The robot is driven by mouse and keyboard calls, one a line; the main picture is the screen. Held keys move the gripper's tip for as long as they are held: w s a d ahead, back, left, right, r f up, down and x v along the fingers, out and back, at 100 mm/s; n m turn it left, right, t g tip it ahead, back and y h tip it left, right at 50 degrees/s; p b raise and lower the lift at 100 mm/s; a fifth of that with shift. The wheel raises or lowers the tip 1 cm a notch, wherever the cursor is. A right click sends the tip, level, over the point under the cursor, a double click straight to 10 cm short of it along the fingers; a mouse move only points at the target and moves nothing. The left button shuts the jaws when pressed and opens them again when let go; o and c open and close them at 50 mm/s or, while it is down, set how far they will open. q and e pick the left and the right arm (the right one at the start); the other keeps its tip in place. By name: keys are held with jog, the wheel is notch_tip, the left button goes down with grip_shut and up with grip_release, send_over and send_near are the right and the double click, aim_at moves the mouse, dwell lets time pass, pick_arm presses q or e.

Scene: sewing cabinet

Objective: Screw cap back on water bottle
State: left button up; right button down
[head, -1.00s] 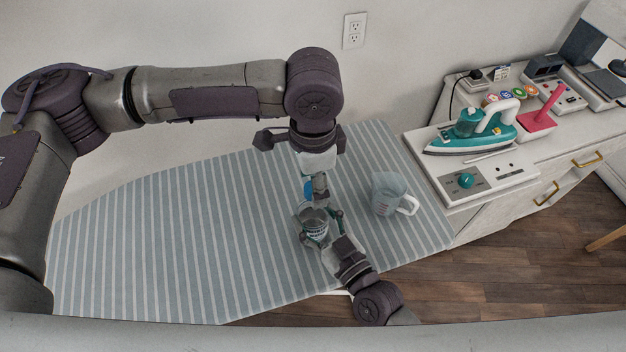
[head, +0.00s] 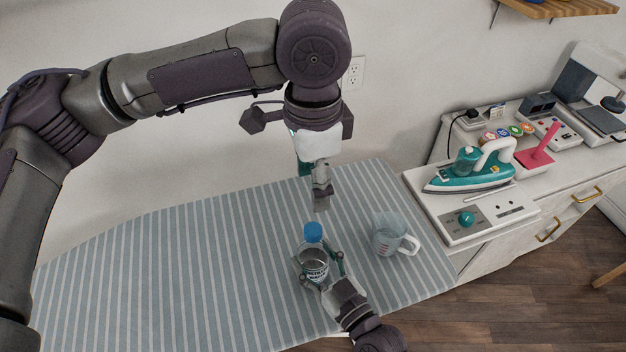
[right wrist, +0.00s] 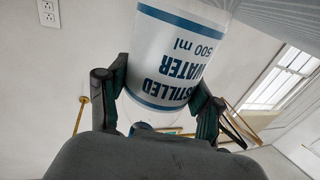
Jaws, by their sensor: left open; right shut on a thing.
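A clear bottle (head: 313,268) stands about upright over the striped ironing board, with a blue cap (head: 313,232) on its top. I cannot tell how tight the cap sits. My right gripper (head: 322,272) is shut around the bottle's body from the front right. In the right wrist view the bottle (right wrist: 178,58) shows its "DISTILLED WATER 500 ml" label between the two fingers (right wrist: 165,92). My left gripper (head: 315,190) is open and empty, pointing down above and behind the cap, apart from it.
A clear measuring jug (head: 388,236) stands on the striped board (head: 200,255) right of the bottle. A teal iron (head: 470,172) rests on its white station (head: 462,222) on the cabinet further right. The board's left part is clear.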

jog(key=shift+c, duration=0.6)
grip_release()
jog(key=v, duration=1.2)
